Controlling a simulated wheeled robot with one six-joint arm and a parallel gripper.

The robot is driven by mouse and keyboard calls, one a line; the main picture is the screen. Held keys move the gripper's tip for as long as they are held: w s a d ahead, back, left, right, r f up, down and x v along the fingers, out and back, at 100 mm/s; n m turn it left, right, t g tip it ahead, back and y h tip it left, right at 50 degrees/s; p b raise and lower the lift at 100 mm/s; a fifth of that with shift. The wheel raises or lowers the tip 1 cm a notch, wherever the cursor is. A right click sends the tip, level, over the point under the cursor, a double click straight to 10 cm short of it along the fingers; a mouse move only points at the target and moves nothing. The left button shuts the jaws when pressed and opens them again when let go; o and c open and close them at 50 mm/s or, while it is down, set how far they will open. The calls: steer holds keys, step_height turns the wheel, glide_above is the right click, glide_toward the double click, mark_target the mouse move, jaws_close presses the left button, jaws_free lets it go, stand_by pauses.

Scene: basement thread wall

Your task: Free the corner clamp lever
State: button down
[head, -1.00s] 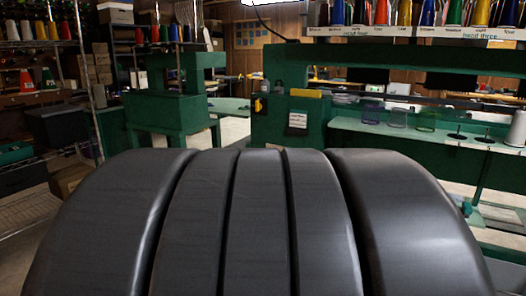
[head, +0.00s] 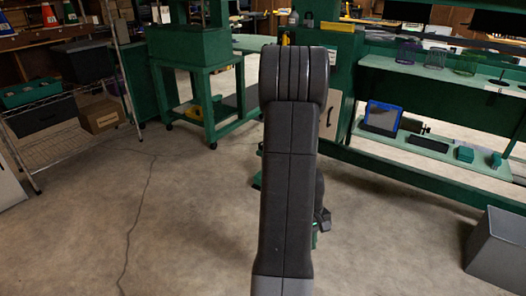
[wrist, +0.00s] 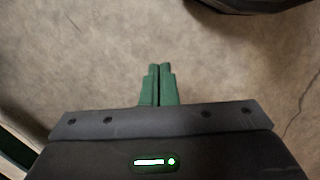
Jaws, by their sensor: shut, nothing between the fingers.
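My gripper (wrist: 160,68) shows in the wrist view with its two green fingers together and nothing between them. It points over bare concrete floor.
A green wheeled stand (head: 195,85) is at back left, with a wire shelf (head: 50,158) left of it. A low shelf (head: 430,146) holds a blue-framed item (head: 382,116). A grey bin (head: 497,250) stands at right.

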steer(key=w+f+n, duration=0.2)
steer(key=w+f, duration=0.3)
steer(key=f, duration=0.5)
steer(key=shift+f+g, duration=0.3)
steer(key=shift+w+d, duration=0.1)
